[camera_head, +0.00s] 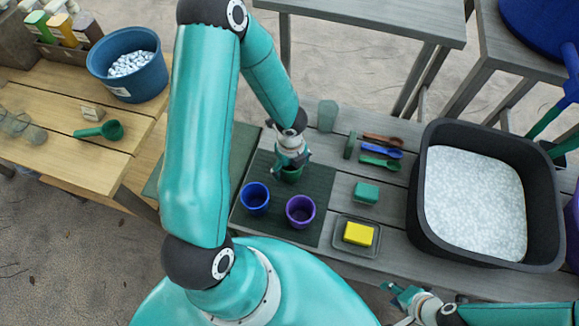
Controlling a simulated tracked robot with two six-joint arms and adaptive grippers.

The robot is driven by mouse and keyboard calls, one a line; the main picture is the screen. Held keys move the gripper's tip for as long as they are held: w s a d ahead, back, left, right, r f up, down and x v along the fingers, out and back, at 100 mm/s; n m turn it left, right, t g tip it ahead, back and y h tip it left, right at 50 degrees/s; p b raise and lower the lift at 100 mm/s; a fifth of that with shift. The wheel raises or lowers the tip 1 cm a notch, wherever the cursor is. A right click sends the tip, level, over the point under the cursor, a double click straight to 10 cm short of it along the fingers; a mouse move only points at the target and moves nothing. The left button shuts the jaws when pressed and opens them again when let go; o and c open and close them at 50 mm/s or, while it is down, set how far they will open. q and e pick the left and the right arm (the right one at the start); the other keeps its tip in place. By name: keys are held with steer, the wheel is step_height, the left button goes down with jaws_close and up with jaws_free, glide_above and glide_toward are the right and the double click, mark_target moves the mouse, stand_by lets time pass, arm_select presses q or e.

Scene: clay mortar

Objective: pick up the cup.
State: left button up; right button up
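Three cups stand on a dark green slatted mat (322,178) on the grey table. A blue cup (255,198) is at the front left of the mat and a purple cup (300,211) is to its right. A green cup (291,175) stands behind them, partly hidden by my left gripper (291,163). That gripper points down right over the green cup. Its fingertips are small and partly covered, so I cannot tell whether they grip the rim. My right gripper (398,294) is low at the table's front edge, apart from the cups, with its fingers spread and nothing between them.
A yellow block (358,234) lies in a small tray, with a green block (367,192) behind it. Several spoons (382,150) and a green tumbler (327,115) are further back. A black tub (430,220) of white granules fills the right. A wooden table (70,160) is left.

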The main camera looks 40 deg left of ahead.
arm_select(q)
steer(key=c, duration=0.9)
steer(key=shift+r, duration=0.1)
